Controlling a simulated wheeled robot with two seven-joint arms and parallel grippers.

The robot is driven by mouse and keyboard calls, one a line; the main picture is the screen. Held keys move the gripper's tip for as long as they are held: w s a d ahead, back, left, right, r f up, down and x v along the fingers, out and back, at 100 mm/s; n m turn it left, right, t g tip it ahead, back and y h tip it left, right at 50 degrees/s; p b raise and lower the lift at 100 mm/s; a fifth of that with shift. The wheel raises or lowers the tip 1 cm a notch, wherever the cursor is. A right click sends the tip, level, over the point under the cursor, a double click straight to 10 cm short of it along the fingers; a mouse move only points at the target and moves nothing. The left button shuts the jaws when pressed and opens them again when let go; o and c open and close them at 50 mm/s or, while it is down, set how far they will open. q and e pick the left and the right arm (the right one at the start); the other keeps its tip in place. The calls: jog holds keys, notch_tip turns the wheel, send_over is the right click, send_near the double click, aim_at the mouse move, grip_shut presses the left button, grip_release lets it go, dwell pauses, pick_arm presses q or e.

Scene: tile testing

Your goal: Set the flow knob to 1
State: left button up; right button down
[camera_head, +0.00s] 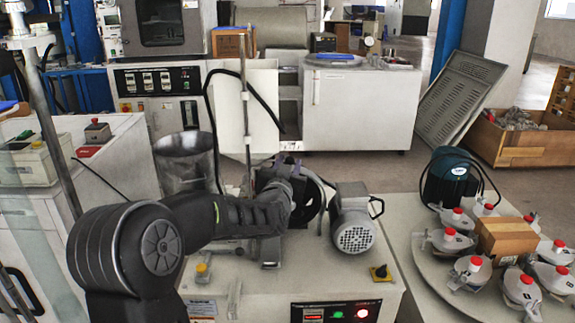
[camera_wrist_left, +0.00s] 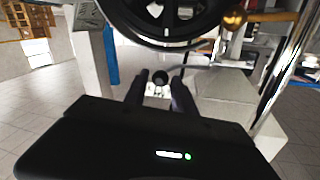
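In the left wrist view, a small dark round knob (camera_wrist_left: 160,77) on a pale mount shows between the two fingertips of my left gripper (camera_wrist_left: 160,80). It may be the flow knob; no scale or number can be read on it. The fingers are apart with gaps beside the knob, and I cannot tell how far ahead of them it is. In the head view my left arm reaches to the black wheel (camera_head: 309,203), and its gripper (camera_head: 291,181) is mostly hidden there. A yellow-and-black knob (camera_head: 379,272) sits on the machine's front right. My right gripper is not in view.
The wheel's dark rim (camera_wrist_left: 170,38) hangs close above the fingers. A grey motor (camera_head: 354,225) stands right of the wheel. A metal hopper (camera_head: 187,160) and an upright rod (camera_head: 245,120) are left. A round table (camera_head: 428,262) with red-capped vessels stands at right.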

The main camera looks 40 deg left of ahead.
pick_arm(q)
jog(key=shift+o, duration=1.3)
jog(key=p+v, duration=0.1)
jog(key=v, duration=0.6)
jog(key=shift+s+d+p, duration=0.2)
jog(key=shift+s+p, duration=0.1)
jog(key=shift+s, duration=0.05)
